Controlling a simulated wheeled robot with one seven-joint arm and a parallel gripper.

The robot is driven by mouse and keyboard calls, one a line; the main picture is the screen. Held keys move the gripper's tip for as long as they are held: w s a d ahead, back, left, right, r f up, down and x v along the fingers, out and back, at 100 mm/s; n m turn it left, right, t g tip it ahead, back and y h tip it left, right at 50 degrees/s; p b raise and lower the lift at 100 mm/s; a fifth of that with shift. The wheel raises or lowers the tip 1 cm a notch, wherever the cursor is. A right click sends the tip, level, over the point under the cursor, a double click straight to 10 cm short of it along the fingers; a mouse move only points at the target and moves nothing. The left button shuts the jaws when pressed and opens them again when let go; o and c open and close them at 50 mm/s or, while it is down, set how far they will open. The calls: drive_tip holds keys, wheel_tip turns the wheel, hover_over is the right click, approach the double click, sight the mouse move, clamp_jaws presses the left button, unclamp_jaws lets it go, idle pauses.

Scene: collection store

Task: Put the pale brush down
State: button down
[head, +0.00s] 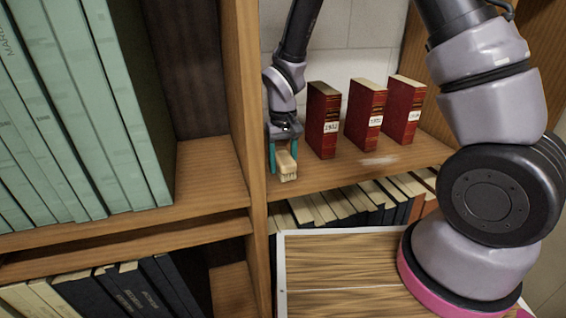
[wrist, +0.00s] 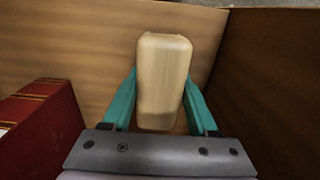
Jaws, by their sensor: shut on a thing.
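The pale brush (head: 287,165) has a light wooden back and short bristles facing down. My gripper (head: 285,158) is shut on the brush, with a teal finger on either side of it. They are at the left end of the wooden shelf (head: 330,175), close to the upright divider. In the wrist view the brush (wrist: 163,80) lies between the teal fingers (wrist: 160,105). I cannot tell whether its bristles touch the shelf board.
Three red books (head: 365,112) stand upright on the same shelf, right of my gripper. A pale dusty patch (head: 378,160) lies in front of them. The wooden divider (head: 243,110) is close on the left. Green volumes (head: 75,110) fill the left bay.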

sight(283, 155)
drive_tip(key=shift+c, duration=0.9)
unclamp_jaws()
drive_tip(key=shift+f, duration=0.1)
wheel_tip(283, 155, up, 12)
drive_tip(key=shift+r, duration=0.25)
drive_tip(key=s+d+r+m+t+y, duration=0.2)
drive_tip(key=s+d+r+m+t, duration=0.15)
drive_tip(key=d+r, duration=1.15)
drive_tip(key=s+d+r+m+t, duration=0.3)
drive_tip(key=s+d+r+m, duration=0.1)
drive_tip(key=s+d+r, duration=0.3)
drive_tip(key=shift+s+d+t, duration=0.35)
drive_tip(key=shift+s+d, duration=0.05)
drive_tip(key=shift+s, duration=0.5)
